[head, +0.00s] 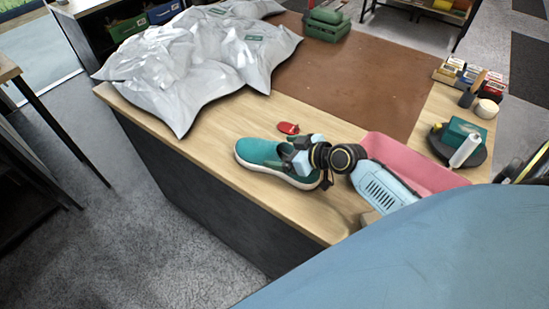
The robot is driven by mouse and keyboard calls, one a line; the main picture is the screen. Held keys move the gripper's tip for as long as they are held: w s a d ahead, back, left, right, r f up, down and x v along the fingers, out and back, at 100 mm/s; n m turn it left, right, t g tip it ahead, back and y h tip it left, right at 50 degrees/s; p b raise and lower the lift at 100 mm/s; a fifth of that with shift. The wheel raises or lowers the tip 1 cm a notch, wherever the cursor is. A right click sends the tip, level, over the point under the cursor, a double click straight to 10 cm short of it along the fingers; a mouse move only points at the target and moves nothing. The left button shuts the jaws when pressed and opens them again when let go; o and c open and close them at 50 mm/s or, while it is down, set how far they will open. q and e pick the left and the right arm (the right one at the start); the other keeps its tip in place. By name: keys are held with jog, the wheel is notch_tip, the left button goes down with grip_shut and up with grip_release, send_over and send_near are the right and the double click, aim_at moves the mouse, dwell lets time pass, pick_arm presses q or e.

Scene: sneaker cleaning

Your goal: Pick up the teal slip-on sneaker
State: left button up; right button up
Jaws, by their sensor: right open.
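The teal slip-on sneaker (257,152) lies on the light wooden table top near its front edge, with its white sole down and its toe pointing left. My right gripper (294,158) is at the sneaker's right end, over its opening, and covers part of the heel side. The gripper is open. Whether its fingers touch the shoe cannot be told from this view. My left gripper is not in view.
A small red item (288,128) lies just behind the sneaker. A pink tray (405,160) stands to the right behind my arm. Grey plastic bags (200,60) cover the table's back left. A brown mat (350,85) is mostly clear. A round dark tray (441,152) holds a teal box and white roll.

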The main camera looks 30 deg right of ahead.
jog(key=shift+w+a+f, duration=0.3)
jog(key=shift+w, duration=0.25)
jog(key=c, duration=1.3)
